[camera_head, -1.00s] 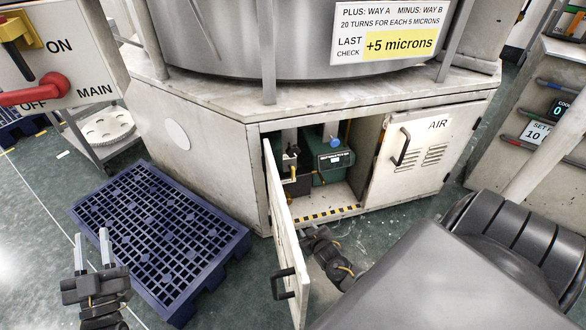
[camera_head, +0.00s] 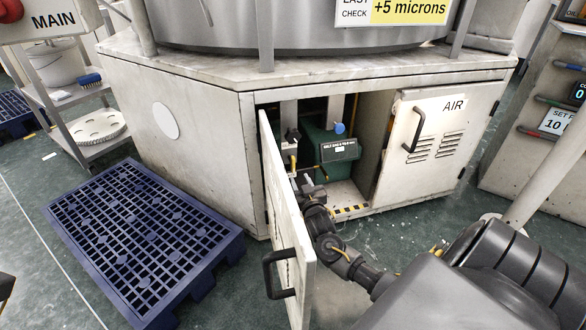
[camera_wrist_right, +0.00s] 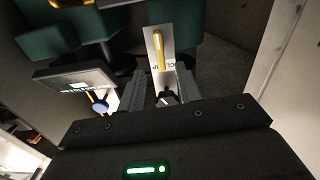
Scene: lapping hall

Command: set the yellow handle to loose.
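The yellow handle (camera_wrist_right: 158,52) shows in the right wrist view, lying lengthwise along a small pale plate (camera_wrist_right: 151,40) with partly hidden lettering. My right gripper (camera_wrist_right: 161,82) is open, its two fingers apart on either side of the line to the handle. The handle appears just beyond the fingertips, and I see no contact. In the head view, my right gripper (camera_head: 305,187) reaches into the open cabinet, behind the open door (camera_head: 288,225). A small yellow part shows there too, but I cannot tell if it is the handle. My left gripper is not clearly visible.
The open door with its black handle (camera_head: 280,274) stands close left of my right arm. The AIR door (camera_head: 432,150) is shut at right. A green unit (camera_head: 335,150) fills the cabinet's back. A blue pallet (camera_head: 145,235) lies on the floor at left.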

